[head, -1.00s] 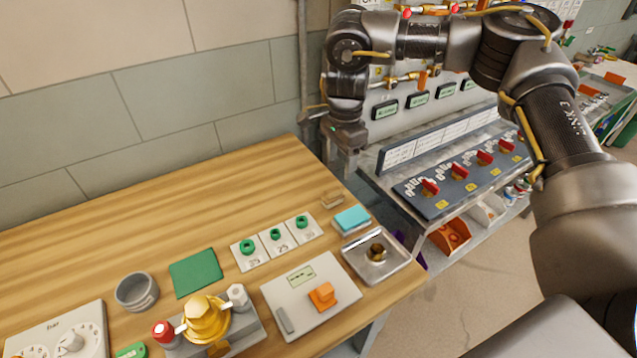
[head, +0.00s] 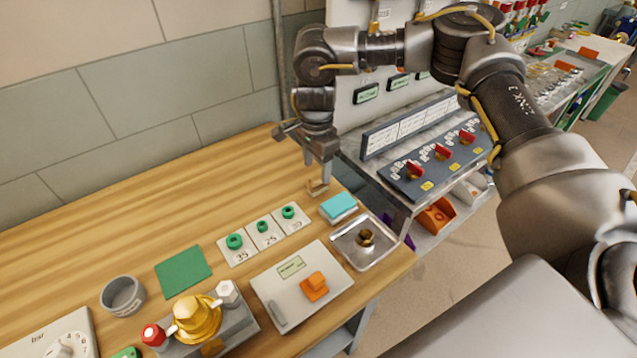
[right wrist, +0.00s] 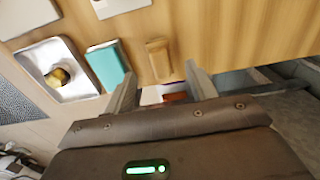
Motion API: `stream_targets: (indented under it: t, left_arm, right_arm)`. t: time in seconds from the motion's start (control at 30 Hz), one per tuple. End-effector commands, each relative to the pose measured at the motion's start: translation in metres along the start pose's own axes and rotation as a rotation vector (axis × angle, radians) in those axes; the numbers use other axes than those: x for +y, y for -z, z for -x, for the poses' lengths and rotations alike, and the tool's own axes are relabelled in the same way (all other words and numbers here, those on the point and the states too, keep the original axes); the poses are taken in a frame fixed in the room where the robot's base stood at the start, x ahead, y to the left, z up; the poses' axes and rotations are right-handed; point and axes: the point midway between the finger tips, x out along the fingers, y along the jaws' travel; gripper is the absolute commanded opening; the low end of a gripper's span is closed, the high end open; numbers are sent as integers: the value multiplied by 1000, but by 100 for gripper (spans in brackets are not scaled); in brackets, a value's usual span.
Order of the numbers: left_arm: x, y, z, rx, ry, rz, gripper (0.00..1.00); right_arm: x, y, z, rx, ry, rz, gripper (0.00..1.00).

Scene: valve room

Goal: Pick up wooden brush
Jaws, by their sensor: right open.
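The wooden brush (head: 318,188) is a small light-brown block near the table's right back edge, close to the turquoise sponge. In the right wrist view the brush (right wrist: 158,60) lies on the table just beyond the gap between the fingers. My right gripper (head: 320,170) points down close above the brush in the head view. It is open, with its two fingers (right wrist: 162,88) spread and nothing between them. The gripper partly covers the brush in the head view. My left gripper does not show.
The turquoise sponge (head: 339,205) and a metal tray (head: 380,253) with a brass part (head: 366,237) sit beside the brush. White cards with green rings (head: 235,241) lie to the left. A metal bench (head: 385,190) with red switches adjoins the right side.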

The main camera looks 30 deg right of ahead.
Motion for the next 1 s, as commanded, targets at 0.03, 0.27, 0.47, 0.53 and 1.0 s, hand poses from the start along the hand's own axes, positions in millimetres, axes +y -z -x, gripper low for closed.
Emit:
stream_targets:
  t: [0.03,0.27,0.47,0.53,1.0]
  left_arm:
    - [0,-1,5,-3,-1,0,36]
    - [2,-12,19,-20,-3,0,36]
    - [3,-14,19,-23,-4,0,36]
    - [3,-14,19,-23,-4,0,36]
    - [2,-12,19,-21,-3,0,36]
  right_arm:
    - [1,0,-4,0,-5,0,56]
    - [2,2,-38,1,-5,0,56]
    - [1,2,-48,0,-2,1,56]
    - [1,2,-48,0,-2,1,56]
    - [1,2,-48,0,-2,0,7]
